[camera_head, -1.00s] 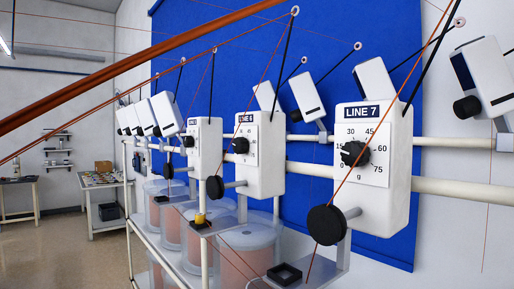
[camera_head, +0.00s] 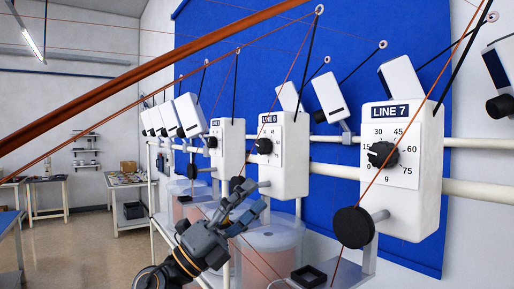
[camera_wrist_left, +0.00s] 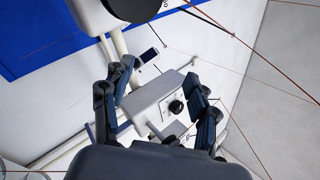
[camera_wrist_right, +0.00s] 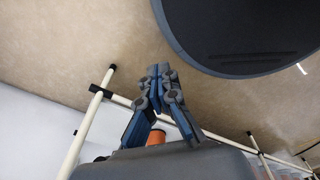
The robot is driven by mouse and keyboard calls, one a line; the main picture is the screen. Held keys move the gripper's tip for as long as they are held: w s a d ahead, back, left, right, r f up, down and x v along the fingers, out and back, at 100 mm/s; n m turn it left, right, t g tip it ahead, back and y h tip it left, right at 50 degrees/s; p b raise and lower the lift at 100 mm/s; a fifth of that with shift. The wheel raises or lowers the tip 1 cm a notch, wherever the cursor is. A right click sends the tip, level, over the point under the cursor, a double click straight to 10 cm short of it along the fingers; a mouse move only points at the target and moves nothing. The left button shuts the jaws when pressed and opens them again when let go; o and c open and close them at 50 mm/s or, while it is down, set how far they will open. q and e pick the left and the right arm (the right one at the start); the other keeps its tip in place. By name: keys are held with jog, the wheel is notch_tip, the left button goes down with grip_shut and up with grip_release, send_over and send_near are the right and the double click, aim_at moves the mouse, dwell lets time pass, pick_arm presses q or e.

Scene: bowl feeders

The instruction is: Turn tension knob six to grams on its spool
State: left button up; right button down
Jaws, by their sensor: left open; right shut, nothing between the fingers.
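The LINE 6 box (camera_head: 290,160) is a white tensioner on the rail, with a black tension knob (camera_head: 264,146) on its dial face. In the left wrist view, my left gripper (camera_wrist_left: 155,112) is open, and a white box (camera_wrist_left: 150,100) with a black knob (camera_wrist_left: 176,107) shows beyond and between the fingers. I cannot read its label. In the right wrist view, my right gripper (camera_wrist_right: 160,80) is shut and empty.
The LINE 7 box (camera_head: 405,165) stands nearer on the right, with a black disc (camera_head: 354,227) in front. Thin orange wires cross the space before the boxes. A small black tray (camera_head: 308,277) sits on the shelf below. Pale buckets (camera_head: 272,240) stand under the rail.

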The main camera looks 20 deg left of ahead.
pick_arm(q)
notch_tip(320, 180, up, 5)
jog(key=m+g, duration=0.5)
jog(key=m, duration=0.3)
jog(key=t+y, duration=0.1)
jog(key=y, duration=0.6)
send_near(260, 146)
jog(key=p+x, duration=0.5)
jog(key=x, duration=0.2)
jog(key=shift+w+d+r+p, duration=0.1)
jog(key=shift+w+d+p, duration=0.15)
jog(key=shift+p, duration=0.15)
jog(key=shift+w+d, duration=0.4)
jog(key=shift+w, duration=0.15)
jog(key=shift+f, duration=0.2)
pick_arm(e)
notch_tip(260, 146, up, 6)
jog(key=shift+a, duration=0.2)
pick_arm(q)
jog(key=shift+c, duration=0.5)
pick_arm(e)
jog(key=shift+r, duration=0.1)
pick_arm(q)
jog(key=c, duration=1.1)
pick_arm(e)
jog(key=shift+a, duration=0.15)
